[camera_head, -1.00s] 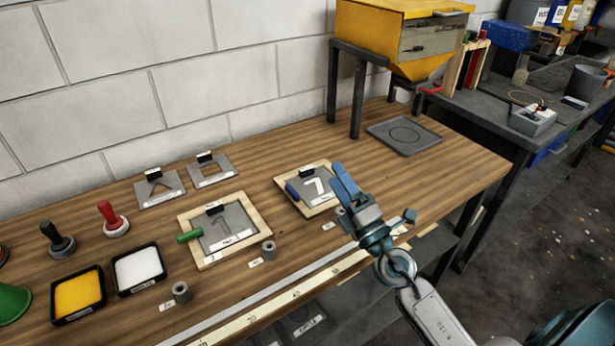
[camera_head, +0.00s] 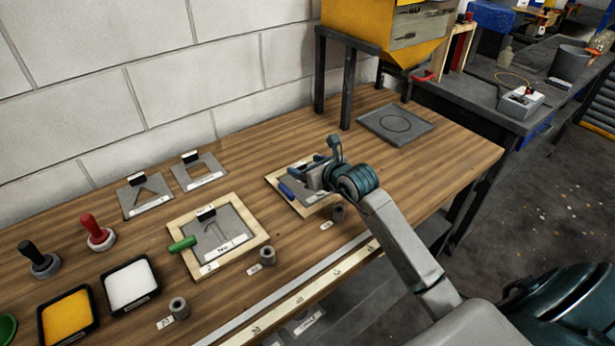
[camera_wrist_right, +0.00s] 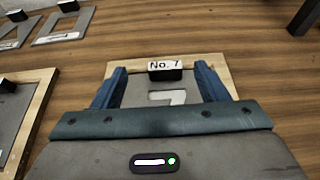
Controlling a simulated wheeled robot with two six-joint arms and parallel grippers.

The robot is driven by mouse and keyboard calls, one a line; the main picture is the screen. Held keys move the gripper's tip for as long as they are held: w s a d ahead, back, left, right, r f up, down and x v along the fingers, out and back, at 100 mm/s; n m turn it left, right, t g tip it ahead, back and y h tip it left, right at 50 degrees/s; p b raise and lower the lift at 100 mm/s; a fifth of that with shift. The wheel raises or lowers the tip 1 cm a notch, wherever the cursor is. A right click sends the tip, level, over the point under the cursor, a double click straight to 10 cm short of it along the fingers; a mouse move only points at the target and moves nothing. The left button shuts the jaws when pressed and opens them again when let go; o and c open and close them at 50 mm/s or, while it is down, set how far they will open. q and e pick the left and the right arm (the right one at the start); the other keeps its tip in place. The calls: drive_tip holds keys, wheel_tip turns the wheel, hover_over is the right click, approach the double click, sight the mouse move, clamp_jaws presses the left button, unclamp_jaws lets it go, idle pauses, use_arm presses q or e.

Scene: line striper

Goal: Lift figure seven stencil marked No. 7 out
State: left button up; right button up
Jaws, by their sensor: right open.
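The figure seven stencil is a grey plate (camera_wrist_right: 137,92) with a white 7 cut-out, lying in a pale wooden frame (camera_wrist_right: 222,74). Its black grip block (camera_wrist_right: 165,75) carries a tag reading "No. 7". In the head view my right gripper (camera_head: 314,176) is over this frame and hides much of the plate. In the wrist view its two blue fingers (camera_wrist_right: 160,84) are open, one on each side of the grip block, with gaps between. Whether the fingertips touch the plate is unclear. My left gripper is not in view.
Two loose stencils (camera_head: 145,195) lie behind. Grey cylinders (camera_head: 267,257) stand in front, near a long ruler (camera_head: 305,296). A flat grey tray (camera_head: 375,121) lies behind right; bare wood lies between.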

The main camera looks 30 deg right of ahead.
sight(300, 164)
drive_tip(key=x, duration=0.1)
drive_tip(key=p+x, duration=0.1)
drive_tip(key=x, duration=0.1)
drive_tip(key=p+x, duration=0.1)
drive_tip(key=x, duration=0.1)
drive_tip(key=shift+d+f, duration=0.25)
drive_tip(key=shift+f, duration=0.1)
drive_tip(key=shift+w+f, duration=0.2)
drive_tip(key=shift+w, duration=0.1)
drive_tip(key=c, duration=1.1)
